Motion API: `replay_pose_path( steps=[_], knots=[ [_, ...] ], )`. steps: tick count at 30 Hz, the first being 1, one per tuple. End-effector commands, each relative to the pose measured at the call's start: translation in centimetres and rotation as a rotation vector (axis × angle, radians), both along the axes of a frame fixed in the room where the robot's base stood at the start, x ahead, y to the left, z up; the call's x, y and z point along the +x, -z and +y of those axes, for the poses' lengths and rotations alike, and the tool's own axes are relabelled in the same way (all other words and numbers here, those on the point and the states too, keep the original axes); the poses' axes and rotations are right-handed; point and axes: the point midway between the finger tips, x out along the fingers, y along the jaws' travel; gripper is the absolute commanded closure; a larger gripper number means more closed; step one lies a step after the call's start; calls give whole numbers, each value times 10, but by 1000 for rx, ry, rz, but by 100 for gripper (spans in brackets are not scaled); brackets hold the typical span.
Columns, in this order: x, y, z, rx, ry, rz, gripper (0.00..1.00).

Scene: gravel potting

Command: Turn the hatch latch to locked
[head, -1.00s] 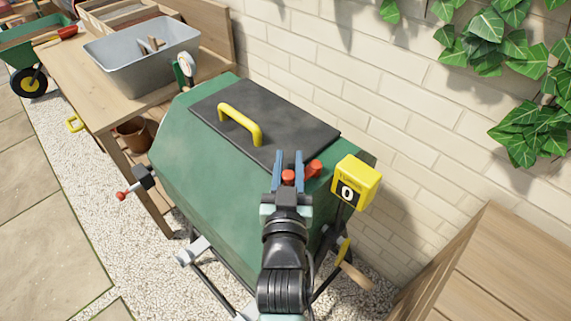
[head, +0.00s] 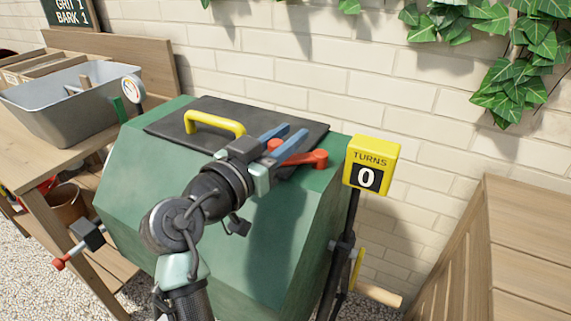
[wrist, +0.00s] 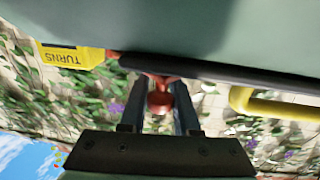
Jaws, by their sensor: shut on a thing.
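The red hatch latch (head: 312,158) sits at the right end of the black hatch lid (head: 236,117) on top of the green drum (head: 160,150). Its arm runs left from a round pivot, over the lid's edge, to a knob. My gripper (head: 293,133) is shut on the latch's knob end, with a blue finger on each side. In the wrist view the red latch (wrist: 160,100) shows between the two fingers. The lid lies flat and carries a yellow handle (head: 214,122). My fingers hide part of the latch.
A yellow turns counter (head: 371,165) reading 0 stands on a post just right of the latch. A brick wall (head: 300,60) rises behind. A potting bench with a grey tub (head: 75,105) is at left, and a slatted wooden box (head: 500,250) at right.

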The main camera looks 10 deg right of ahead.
Motion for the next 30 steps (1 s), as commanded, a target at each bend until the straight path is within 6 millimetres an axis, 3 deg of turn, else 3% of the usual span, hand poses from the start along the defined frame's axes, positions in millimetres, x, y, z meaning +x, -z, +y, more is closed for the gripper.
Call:
replay_pose_path(
  steps=[10,26,27,30],
  knots=[
    [8,1,-3,-4,143,2,100],
    [9,0,-5,-4,171,5,100],
    [9,0,-5,-4,171,5,68],
    [9,0,-5,-4,171,5,50]
  ],
)
